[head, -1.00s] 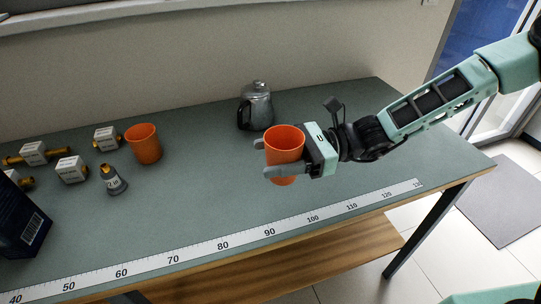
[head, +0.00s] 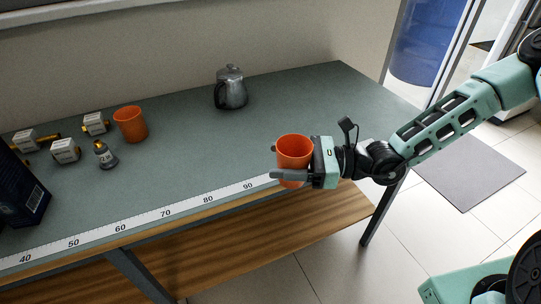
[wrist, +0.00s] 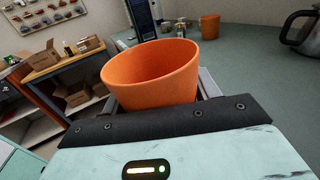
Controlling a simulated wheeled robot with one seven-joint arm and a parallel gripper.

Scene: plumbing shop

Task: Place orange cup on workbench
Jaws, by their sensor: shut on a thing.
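My gripper (head: 290,176) is shut on an orange cup (head: 293,150) and holds it upright. In the head view the held cup is in line with the front edge of the workbench (head: 190,158), near the ruler strip; its height above the top is hard to tell. In the wrist view the held cup (wrist: 152,75) fills the space between the fingers, and its lower part is hidden. A second orange cup (head: 130,124) stands on the workbench at the left; it also shows at the back in the wrist view (wrist: 210,27).
A metal kettle (head: 231,88) stands at the back of the workbench. Several white-labelled fittings (head: 66,151), a small grey-and-gold bottle-like item (head: 105,154) and a dark box (head: 22,192) are at the left. The middle of the top is clear. A lower wooden shelf (head: 270,232) runs below.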

